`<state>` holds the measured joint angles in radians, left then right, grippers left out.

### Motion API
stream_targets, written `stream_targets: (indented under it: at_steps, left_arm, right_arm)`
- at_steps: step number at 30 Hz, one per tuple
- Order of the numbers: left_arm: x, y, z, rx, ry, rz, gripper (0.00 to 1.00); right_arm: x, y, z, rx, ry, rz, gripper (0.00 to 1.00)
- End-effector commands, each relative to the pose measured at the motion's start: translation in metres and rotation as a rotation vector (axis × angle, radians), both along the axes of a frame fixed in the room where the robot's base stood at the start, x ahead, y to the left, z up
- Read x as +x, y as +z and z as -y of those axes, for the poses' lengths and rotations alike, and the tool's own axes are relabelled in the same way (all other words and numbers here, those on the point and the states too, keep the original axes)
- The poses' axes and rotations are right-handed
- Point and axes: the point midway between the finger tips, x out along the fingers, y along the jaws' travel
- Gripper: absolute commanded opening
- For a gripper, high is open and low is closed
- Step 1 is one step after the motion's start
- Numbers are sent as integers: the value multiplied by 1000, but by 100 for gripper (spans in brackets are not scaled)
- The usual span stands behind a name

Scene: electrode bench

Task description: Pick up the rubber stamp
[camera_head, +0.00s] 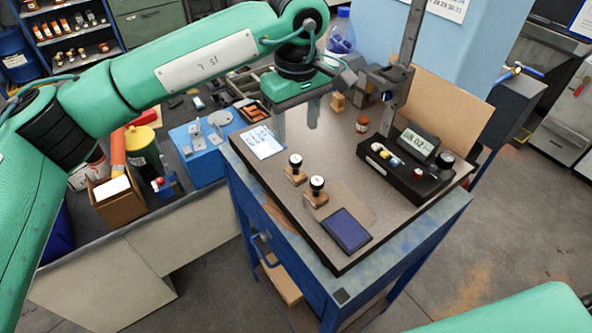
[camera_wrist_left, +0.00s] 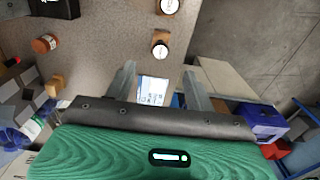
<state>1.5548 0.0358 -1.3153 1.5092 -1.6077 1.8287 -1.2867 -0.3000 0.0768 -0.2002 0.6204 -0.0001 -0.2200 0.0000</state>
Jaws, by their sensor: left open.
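Two rubber stamps with wooden bases and dark, white-topped knobs stand upright on the bench top. One stamp (camera_head: 296,172) is farther back; the other stamp (camera_head: 316,195) is closer to the blue ink pad (camera_head: 347,229). My left gripper (camera_head: 298,122) is open and empty, above the bench behind the stamps and apart from them. In the left wrist view its fingers (camera_wrist_left: 158,72) point toward one stamp (camera_wrist_left: 160,46), with the other stamp (camera_wrist_left: 168,8) beyond, at the top edge. My right gripper is out of view.
A printed paper (camera_head: 262,142) lies at the bench's left edge. A black device with a display (camera_head: 410,165) and a metal column stand at the right, near a brown bottle (camera_head: 362,123). A blue fixture (camera_head: 200,150) stands on the left bench. Bench space around the stamps is clear.

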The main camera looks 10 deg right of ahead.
Motion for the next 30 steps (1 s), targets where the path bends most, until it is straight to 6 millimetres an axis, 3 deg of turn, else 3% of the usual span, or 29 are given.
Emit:
stream_targets:
  at_steps: [9,17,24,30]
  left_arm:
    - [-1,-56,0,-4,0,-6,55]
    - [-1,-72,0,-5,0,-6,55]
    - [0,-98,-2,-4,1,-7,55]
    - [0,-117,-1,-6,1,-5,55]
  right_arm:
    - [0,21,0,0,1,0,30]
    - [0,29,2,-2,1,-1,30]
    - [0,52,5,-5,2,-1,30]
    - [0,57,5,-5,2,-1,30]
